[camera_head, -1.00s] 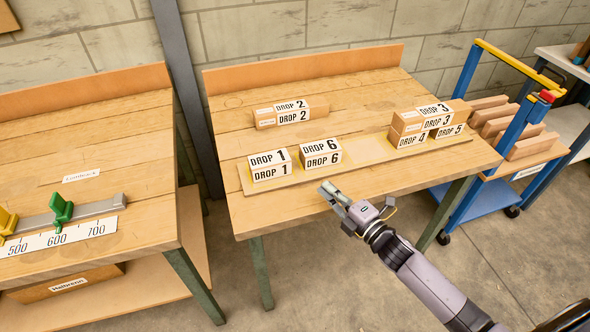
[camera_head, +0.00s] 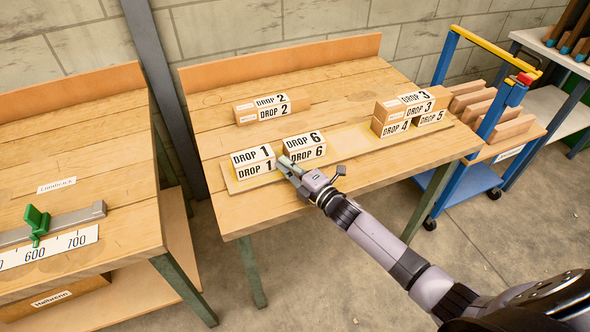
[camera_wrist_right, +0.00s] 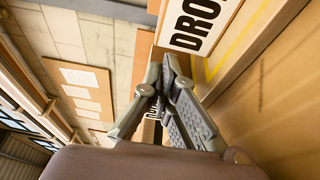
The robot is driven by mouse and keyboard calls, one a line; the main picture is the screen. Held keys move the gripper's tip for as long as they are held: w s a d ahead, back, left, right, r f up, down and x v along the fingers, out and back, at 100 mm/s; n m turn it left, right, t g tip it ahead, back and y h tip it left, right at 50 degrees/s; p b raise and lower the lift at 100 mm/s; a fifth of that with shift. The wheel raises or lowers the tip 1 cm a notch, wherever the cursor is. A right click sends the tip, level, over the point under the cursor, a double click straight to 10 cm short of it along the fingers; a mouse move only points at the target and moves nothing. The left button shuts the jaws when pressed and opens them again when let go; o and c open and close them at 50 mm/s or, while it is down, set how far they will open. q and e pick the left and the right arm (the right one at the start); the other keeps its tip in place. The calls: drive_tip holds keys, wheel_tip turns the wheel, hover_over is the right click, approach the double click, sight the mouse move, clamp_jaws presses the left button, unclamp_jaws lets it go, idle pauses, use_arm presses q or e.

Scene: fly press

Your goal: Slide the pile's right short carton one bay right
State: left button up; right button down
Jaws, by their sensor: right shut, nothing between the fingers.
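My left gripper is out of view.
The board between DROP 6 and the right pile is bare. A blue trolley (camera_head: 470,180) holding wooden blocks stands right of the table. Another bench (camera_head: 110,180) with a measuring scale is at left.

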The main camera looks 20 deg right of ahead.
drive_tip(key=shift+w, duration=0.15)
drive_tip(key=d+b, duration=0.1)
drive_tip(key=d, duration=0.4)
drive_tip(key=d+b, duration=0.1)
drive_tip(key=d, duration=0.4)
drive_tip(key=d+b, duration=0.2)
drive_tip(key=d, duration=0.3)
drive_tip(key=shift+w+d+f, duration=0.15)
drive_tip(key=shift+w+d, duration=0.1)
drive_tip(key=shift+a, duration=0.1)
idle(0.3)
